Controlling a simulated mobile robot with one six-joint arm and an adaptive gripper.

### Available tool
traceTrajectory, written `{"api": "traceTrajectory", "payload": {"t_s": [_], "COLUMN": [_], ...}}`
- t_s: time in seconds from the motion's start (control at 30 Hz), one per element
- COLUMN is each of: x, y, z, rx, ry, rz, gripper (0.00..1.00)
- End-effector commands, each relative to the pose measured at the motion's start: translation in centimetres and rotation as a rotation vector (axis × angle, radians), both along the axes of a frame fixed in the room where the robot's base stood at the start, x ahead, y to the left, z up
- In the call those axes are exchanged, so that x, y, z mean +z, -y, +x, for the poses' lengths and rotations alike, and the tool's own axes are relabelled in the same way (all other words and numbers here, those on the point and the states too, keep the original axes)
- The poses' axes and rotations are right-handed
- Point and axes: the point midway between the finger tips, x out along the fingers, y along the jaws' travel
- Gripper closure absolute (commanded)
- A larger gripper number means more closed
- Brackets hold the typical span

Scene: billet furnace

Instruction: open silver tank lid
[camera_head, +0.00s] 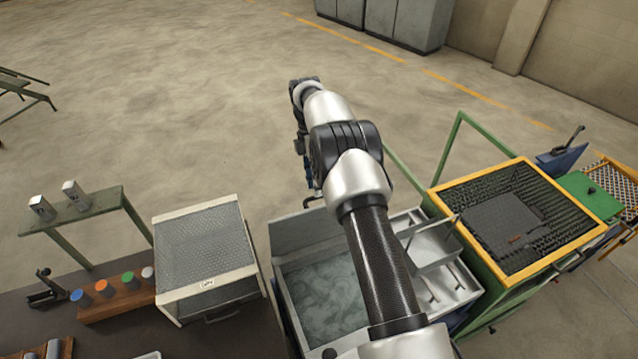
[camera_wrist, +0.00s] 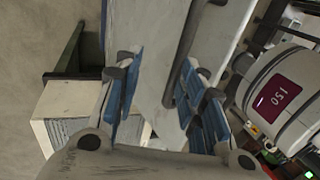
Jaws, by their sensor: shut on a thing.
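The silver tank (camera_head: 283,318) stands below my arm in the head view, and murky grey-green liquid shows inside it. Its lid (camera_head: 292,236) stands raised at the tank's far side, so the top is open. My gripper (camera_head: 309,198) is at the lid's upper edge, partly hidden by my arm. In the wrist view, my gripper's blue-padded fingers (camera_wrist: 165,100) are on either side of the lid's bar handle (camera_wrist: 186,52), shut on it. The lid's pale plate (camera_wrist: 155,60) fills the middle of that view.
Right of the tank are a metal tray rack (camera_head: 432,250) and a yellow-rimmed mesh basket (camera_head: 515,220) on a green frame. Left are a mesh-topped box (camera_head: 205,245) and a wooden block with coloured caps (camera_head: 115,297).

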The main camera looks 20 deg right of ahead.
Motion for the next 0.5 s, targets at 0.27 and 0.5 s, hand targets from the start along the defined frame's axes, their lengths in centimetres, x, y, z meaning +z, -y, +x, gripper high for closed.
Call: {"api": "traceTrajectory", "payload": {"t_s": [0.27,0.5], "x": [6.2,9.0], "y": [0.1,0.1], "z": [-0.1,-0.3], "rx": [0.002,0.002], "ry": [0.010,0.008], "rz": [-0.003,-0.003], "gripper": [0.69,0.69]}}
